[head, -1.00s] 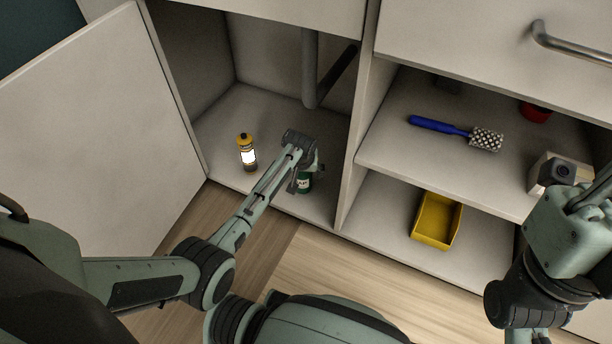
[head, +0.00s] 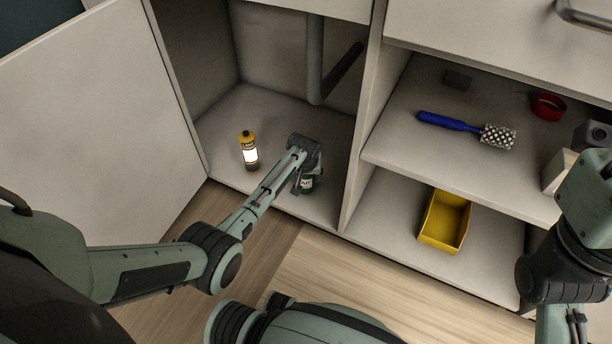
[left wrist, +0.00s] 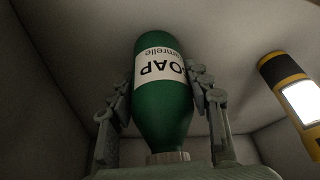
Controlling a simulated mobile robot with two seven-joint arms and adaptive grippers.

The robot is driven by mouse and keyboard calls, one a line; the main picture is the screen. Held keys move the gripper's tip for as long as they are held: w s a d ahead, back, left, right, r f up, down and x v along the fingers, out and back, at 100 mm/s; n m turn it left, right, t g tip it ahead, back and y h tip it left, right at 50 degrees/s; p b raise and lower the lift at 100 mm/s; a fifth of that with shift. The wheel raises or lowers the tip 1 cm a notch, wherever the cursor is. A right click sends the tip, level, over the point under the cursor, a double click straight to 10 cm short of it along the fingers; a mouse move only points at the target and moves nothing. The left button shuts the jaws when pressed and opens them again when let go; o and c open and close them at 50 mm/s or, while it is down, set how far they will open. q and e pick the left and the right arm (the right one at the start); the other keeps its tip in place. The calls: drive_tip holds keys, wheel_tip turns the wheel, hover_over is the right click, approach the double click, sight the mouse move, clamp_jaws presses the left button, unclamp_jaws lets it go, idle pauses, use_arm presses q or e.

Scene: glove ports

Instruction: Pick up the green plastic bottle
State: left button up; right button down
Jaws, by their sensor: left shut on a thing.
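The green plastic bottle (left wrist: 162,105) fills the middle of the left wrist view, with a white label reading SOAP and a pale cap at the lower end of the picture. My left gripper (left wrist: 162,95) is shut on it, one finger on each side. In the head view the bottle (head: 307,184) shows partly behind my left gripper (head: 304,172), near the front of the cupboard floor. Whether it touches the floor I cannot tell. My right arm is at the right edge of the head view; its fingers do not show clearly.
A yellow and black bottle (head: 249,152) stands left of my gripper. A pipe (head: 315,70) hangs behind. A divider (head: 362,140) is close on the right. Shelves hold a blue brush (head: 450,122), a red ring (head: 548,105) and a yellow bin (head: 444,222). The open door (head: 100,120) is left.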

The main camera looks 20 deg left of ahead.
use_arm(q)
drive_tip(key=shift+c, duration=1)
